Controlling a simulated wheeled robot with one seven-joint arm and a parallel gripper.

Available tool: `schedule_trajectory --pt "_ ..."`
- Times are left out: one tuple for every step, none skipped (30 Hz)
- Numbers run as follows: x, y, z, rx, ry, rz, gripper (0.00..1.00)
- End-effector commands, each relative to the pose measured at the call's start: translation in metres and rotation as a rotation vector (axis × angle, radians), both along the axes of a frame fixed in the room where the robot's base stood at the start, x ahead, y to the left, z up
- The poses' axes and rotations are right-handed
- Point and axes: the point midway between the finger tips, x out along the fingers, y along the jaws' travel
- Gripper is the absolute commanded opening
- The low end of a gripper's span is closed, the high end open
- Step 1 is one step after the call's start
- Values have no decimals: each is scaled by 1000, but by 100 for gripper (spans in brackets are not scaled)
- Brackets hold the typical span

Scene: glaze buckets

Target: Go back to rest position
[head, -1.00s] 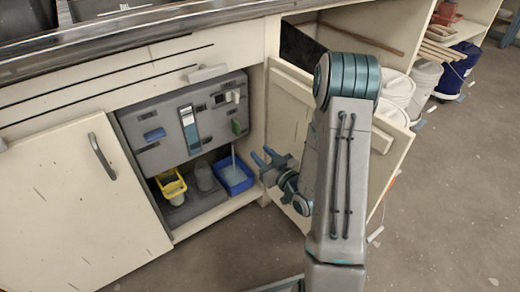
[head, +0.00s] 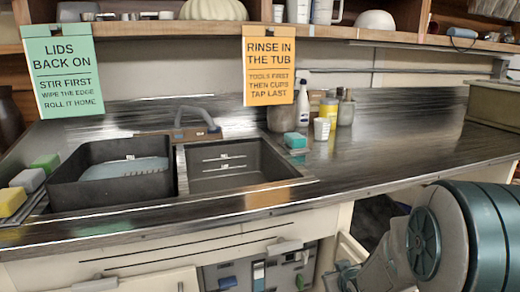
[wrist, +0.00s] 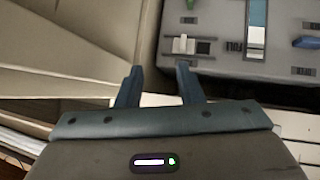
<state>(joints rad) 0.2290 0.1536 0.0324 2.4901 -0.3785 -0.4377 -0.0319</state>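My gripper shows in the wrist view (wrist: 157,80) with its two blue-grey fingers apart and nothing between them. It is open and empty. Beyond the fingers is the grey control panel (wrist: 228,62) of the unit inside the cabinet, with a white switch (wrist: 185,45) just past the right finger. In the head view only a small part of my gripper shows at the bottom edge, right of the grey panel (head: 245,279). My arm fills the lower right corner there.
A dark worktop (head: 390,160) crosses above the cabinet, with a black tub (head: 112,190) and a sink (head: 240,181). A cup (head: 322,129), bottles and sponges stand on it. An open cabinet door (head: 351,250) is close beside my gripper.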

Motion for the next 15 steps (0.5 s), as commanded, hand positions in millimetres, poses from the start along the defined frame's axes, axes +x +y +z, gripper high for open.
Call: schedule_trajectory --pt "-7 1 37 -7 29 -21 34" --pt "-13 1 49 -9 52 -35 34" --pt "-20 2 64 -10 85 -55 34" --pt "-26 2 75 -10 108 -69 34" --pt "-33 3 87 -9 133 -83 34" --pt "-42 5 102 -7 165 -100 34" --pt "-49 6 113 -3 191 -114 34" --pt "-56 7 124 -1 215 -126 34" --pt "-67 10 139 7 248 -143 34" --pt "-75 11 150 12 272 -154 34" --pt "-83 14 162 19 297 -166 34" --pt "-95 17 176 28 331 -179 34" --pt "-103 19 188 37 355 -189 34" --pt "-112 22 199 44 380 -196 34" --pt "-125 26 213 57 414 -207 34"
